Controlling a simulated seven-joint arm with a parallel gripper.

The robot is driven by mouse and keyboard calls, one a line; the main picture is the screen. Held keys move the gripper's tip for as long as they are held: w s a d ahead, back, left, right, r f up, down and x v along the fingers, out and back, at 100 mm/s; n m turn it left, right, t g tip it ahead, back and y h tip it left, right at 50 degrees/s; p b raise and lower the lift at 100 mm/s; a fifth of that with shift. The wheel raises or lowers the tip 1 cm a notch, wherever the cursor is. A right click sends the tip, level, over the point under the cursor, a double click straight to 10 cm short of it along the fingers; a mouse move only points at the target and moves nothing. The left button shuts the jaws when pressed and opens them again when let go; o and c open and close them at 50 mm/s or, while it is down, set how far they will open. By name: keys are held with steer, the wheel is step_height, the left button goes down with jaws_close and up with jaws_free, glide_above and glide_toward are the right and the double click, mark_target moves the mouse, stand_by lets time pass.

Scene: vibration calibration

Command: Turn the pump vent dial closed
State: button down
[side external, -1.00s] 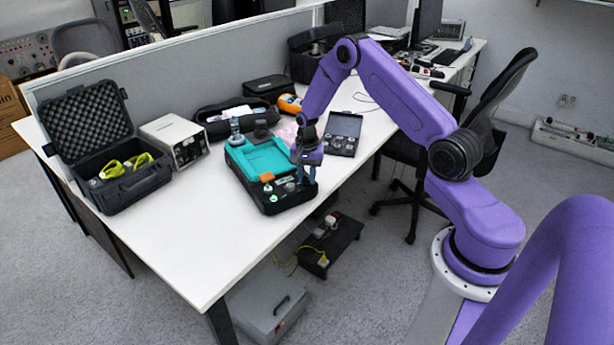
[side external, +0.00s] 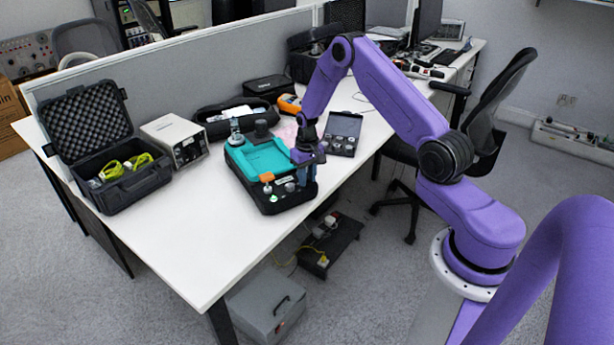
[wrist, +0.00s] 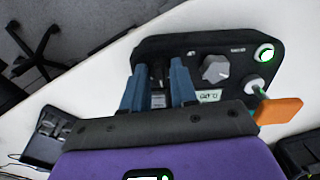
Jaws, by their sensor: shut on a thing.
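The pump unit is a black case with a teal top (side external: 262,157), standing near the table's front edge. Its black control panel (wrist: 215,48) fills the upper middle of the wrist view. My gripper (side external: 308,182) points down at the panel's right end; in the wrist view its two blue fingers (wrist: 157,78) straddle a dark dial (wrist: 157,72), which I take to be the vent dial. The fingers are shut on it and hide most of it, so its pointer and markings cannot be read. A grey knob (wrist: 215,68) sits free beside the fingers.
Beside the grey knob are a green-ringed button (wrist: 265,54), a small display (wrist: 209,96) and a white fitting with an orange tag (wrist: 278,110). An open case of small parts (side external: 344,134) lies right of the unit. The table's left front (side external: 190,235) is clear.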

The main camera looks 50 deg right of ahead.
steer(key=n, duration=0.4)
steer(key=shift+s, duration=0.1)
steer(key=shift+n, duration=1.8)
steer(key=c, duration=0.9)
jaws_free()
step_height(320, 180, up, 17)
steer(key=shift+r, duration=0.2)
